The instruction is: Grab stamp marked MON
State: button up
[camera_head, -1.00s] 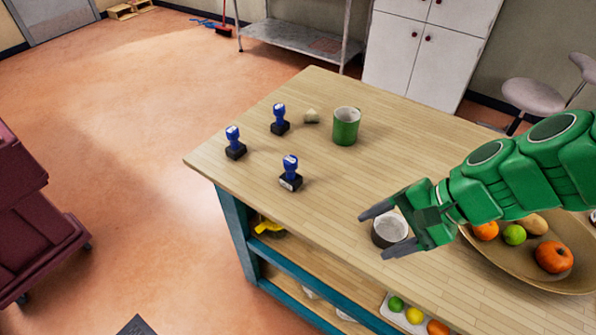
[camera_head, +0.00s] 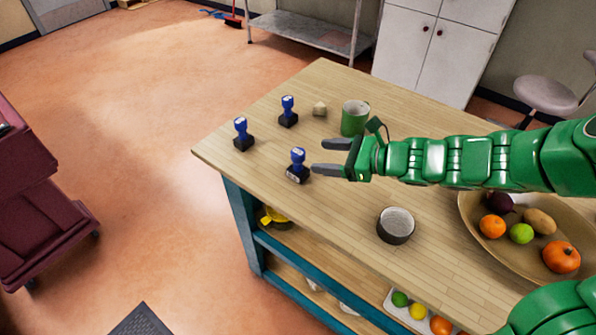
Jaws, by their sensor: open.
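Three blue-handled stamps with black bases stand upright on the wooden table. One stamp (camera_head: 243,134) is at the left near the table's edge, one stamp (camera_head: 288,112) is farther back, and one stamp (camera_head: 298,166) is nearest the front. The front one has a pale label on its base. The markings are too small to read, so I cannot tell which is MON. My gripper (camera_head: 321,157) is open and empty, its fingers pointing left. Its fingertips are just right of the front stamp and appear apart from it.
A green mug (camera_head: 354,118) stands just behind my gripper. A dark round bowl (camera_head: 396,226) sits in front of my arm, and a fruit bowl (camera_head: 476,235) is at the right. The table's left corner is clear.

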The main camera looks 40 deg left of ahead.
aim_at(298, 155)
jog(key=shift+m+t, duration=0.3)
jog(key=shift+m, duration=0.6)
jog(key=shift+w+f+x, duration=0.25)
jog(key=shift+x, duration=1.3)
jog(key=shift+w+f+x, duration=0.25)
jog(key=shift+f+x, duration=0.05)
jog(key=shift+x, duration=1.3)
jog(key=shift+w+f+x, duration=0.25)
jog(key=shift+x, duration=1.3)
jog(key=shift+d, duration=0.15)
grip_shut()
